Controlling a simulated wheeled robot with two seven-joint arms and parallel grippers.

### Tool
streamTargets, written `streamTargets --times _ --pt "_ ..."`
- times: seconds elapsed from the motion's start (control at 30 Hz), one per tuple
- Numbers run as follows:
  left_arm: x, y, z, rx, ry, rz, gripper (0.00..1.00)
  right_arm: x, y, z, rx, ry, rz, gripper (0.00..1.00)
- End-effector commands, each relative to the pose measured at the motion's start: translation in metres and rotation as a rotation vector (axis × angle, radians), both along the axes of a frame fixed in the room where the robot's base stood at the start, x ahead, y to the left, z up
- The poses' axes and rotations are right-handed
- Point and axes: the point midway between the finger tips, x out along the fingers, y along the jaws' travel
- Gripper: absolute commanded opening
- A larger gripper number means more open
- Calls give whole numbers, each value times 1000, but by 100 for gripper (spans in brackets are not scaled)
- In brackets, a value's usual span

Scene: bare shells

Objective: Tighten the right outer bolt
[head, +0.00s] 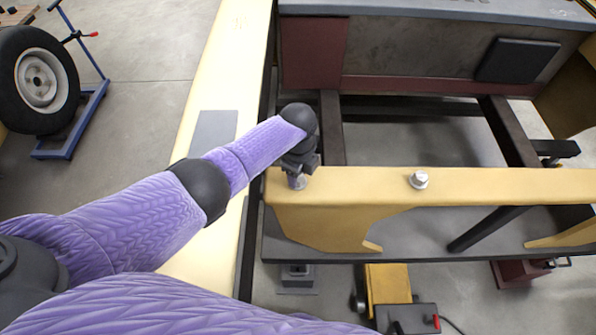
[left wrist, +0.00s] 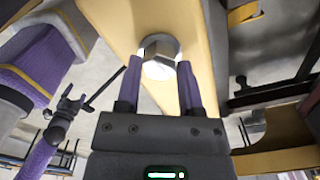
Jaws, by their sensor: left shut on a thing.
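My left gripper (head: 300,168) points down at the left end of the yellow crossbar (head: 500,184). In the left wrist view its two purple fingers (left wrist: 159,72) are on either side of a silver hex bolt (left wrist: 160,49) and shut on it. In the head view only a little of this bolt (head: 297,182) shows below the gripper. A second silver bolt (head: 419,180) stands on the crossbar further right, with nothing touching it. I cannot make out my right gripper.
A long pale yellow rail (head: 222,80) runs along the left. A dark frame with a grey and maroon panel (head: 315,55) lies behind the crossbar. A wheel (head: 40,80) with a blue stand (head: 75,125) is at far left. A yellow and grey jack (head: 388,283) stands below.

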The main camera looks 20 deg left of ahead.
Motion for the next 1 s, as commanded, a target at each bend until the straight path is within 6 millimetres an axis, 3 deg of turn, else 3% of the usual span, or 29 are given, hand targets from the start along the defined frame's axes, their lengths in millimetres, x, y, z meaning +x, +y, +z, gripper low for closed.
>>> streamTargets --times 0.4,1.0 --pt "3 0 2 0 -8 -243 0 0 0 -3 1 0 -1 84" --pt "2 0 3 0 -7 -308 0 0 1 -4 1 0 -1 84"
